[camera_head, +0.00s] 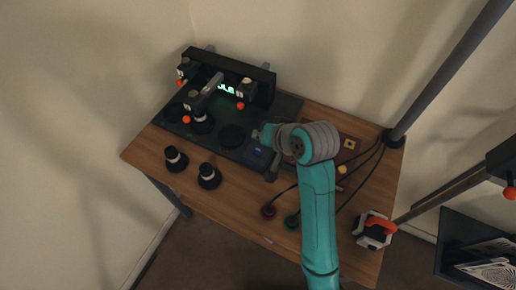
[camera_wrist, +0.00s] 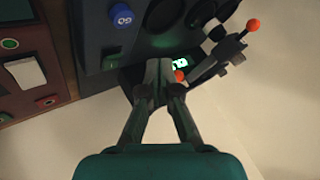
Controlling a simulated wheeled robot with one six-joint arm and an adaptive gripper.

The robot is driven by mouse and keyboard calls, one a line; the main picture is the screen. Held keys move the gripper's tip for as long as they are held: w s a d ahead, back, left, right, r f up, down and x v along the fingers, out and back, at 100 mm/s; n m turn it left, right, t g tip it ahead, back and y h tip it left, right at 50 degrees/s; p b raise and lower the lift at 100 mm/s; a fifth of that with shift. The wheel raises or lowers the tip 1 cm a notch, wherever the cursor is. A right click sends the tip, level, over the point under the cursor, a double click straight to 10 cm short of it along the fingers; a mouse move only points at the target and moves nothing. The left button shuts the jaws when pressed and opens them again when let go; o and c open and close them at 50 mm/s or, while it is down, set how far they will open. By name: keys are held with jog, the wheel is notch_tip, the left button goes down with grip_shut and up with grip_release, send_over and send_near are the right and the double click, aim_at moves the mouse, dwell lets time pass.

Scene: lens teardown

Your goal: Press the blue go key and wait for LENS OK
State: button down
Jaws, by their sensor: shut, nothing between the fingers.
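The blue go key (camera_wrist: 122,16) is a round button marked GO, near the top of the wrist view. It shows as a small blue spot in the head view (camera_head: 259,152), beside my gripper. My gripper (camera_wrist: 158,72) is shut and empty. Its fingertips are apart from the key in the wrist picture, below and right of it; I cannot tell their height above the panel. The display (camera_head: 227,88) shows lit green letters, partly hidden behind a grey arm, so I cannot read the full word. My fingers also cover part of it in the wrist view (camera_wrist: 180,64).
Clamp posts with orange knobs (camera_head: 241,105) stand around the dark station (camera_head: 285,103). Two black lens parts (camera_head: 175,160) (camera_head: 209,177) stand on the wooden table (camera_head: 229,207).

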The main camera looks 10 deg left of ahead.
aim_at(259, 151)
jog(key=shift+f, duration=2.15)
jog(key=shift+f, duration=0.1)
jog(key=shift+f, duration=0.35)
jog(key=shift+f, duration=0.4)
dwell(0.6)
jog(key=shift+r, duration=0.85)
jog(key=shift+r, duration=0.1)
jog(key=shift+r, duration=2.45)
